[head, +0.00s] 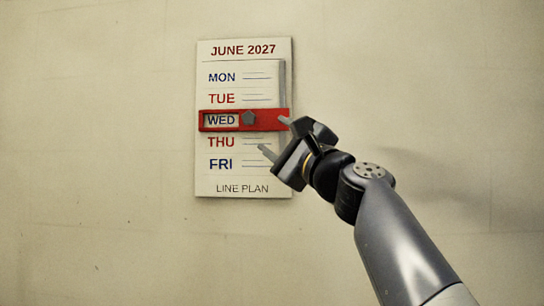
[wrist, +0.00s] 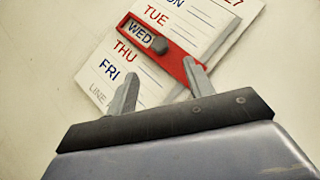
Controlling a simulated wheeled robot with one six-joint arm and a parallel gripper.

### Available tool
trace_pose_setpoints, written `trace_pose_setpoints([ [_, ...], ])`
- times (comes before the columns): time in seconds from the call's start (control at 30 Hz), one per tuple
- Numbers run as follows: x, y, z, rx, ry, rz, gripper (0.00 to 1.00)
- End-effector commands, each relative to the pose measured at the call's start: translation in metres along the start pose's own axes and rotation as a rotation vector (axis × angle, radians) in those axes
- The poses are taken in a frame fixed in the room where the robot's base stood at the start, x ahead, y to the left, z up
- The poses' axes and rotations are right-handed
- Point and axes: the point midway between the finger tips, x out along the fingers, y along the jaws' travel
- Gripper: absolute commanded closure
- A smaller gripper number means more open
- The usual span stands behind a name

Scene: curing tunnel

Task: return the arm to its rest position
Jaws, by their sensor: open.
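My gripper (head: 274,136) is in front of the right part of a wall planner, with its two fingers spread apart and nothing between them. In the wrist view the open fingers (wrist: 160,88) also show, pointing at the planner. The planner board (head: 213,176) is a white panel headed JUNE 2027, with rows MON to FRI and LINE PLAN below. A red slider (head: 270,120) with a window and a grey knob (head: 249,118) lies across it, framing WED. One finger overlaps the slider's right end in the wrist view; I cannot tell whether they touch.
The planner is on a plain beige wall (head: 100,120) with a few small marks. A grey vertical rail (head: 282,80) runs along the planner's right side. The wall to the left and above is clear. My arm comes in from the lower right.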

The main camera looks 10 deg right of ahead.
Motion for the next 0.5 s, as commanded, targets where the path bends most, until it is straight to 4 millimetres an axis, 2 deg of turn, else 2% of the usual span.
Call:
trace_pose_setpoints([
  [0.17, 0.017, -0.002, 0.001, 0.002, -0.002, 0.002, 0.5],
  [0.5, 0.081, -0.004, 0.002, 0.001, -0.001, 0.002, 0.5],
])
